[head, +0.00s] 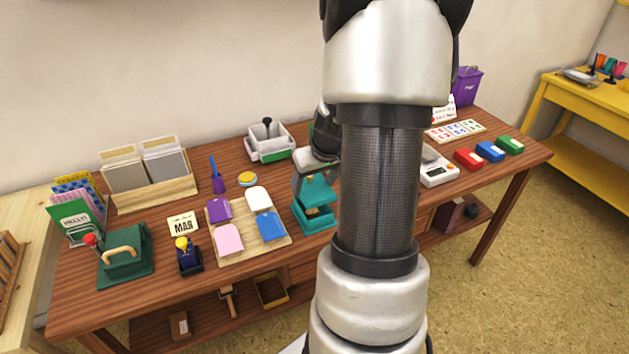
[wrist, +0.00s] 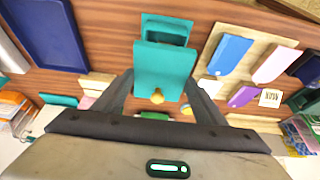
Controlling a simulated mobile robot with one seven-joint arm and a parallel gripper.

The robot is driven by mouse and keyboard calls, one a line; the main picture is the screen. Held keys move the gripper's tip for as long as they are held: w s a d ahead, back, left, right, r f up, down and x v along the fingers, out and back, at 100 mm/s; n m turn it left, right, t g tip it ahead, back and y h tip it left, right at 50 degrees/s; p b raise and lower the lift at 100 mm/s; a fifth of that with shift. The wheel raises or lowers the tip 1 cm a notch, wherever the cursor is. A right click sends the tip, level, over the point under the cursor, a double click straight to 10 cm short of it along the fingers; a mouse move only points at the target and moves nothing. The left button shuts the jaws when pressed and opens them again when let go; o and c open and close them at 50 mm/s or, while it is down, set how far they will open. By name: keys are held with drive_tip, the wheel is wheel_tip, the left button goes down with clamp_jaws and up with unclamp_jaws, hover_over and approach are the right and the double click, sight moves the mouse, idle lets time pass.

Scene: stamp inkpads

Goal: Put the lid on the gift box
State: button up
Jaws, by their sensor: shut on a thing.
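The gift box (head: 316,224) is an open teal box on the brown table, just right of the wooden board. Its open inside and rim (wrist: 168,20) show at the top of the wrist view. The teal lid (head: 318,190) is above the box; in the wrist view the lid (wrist: 165,65) has a yellow knob and covers part of the opening. My gripper (wrist: 163,78) is shut on the lid, one finger at each side edge. In the head view my gripper (head: 312,172) is partly hidden by my arm. Whether the lid touches the box is unclear.
A wooden board (head: 246,241) with purple, white, pink and blue pieces stands close left of the box. A white-and-green tray (head: 268,144) is behind. A dark blue object (wrist: 45,35) lies left in the wrist view. My arm hides the table's middle.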

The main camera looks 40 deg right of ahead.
sight(315, 190)
drive_tip(key=shift+f+b, duration=0.75)
drive_tip(key=shift+f, duration=0.8)
drive_tip(key=shift+f+b, duration=0.7)
drive_tip(key=shift+b, duration=0.1)
drive_tip(key=shift+f+b, duration=0.45)
drive_tip(key=shift+b, duration=0.65)
idle(0.5)
drive_tip(key=o, duration=1.1)
drive_tip(key=shift+o, duration=0.4)
drive_tip(key=shift+o, duration=1.3)
drive_tip(key=shift+r, duration=0.1)
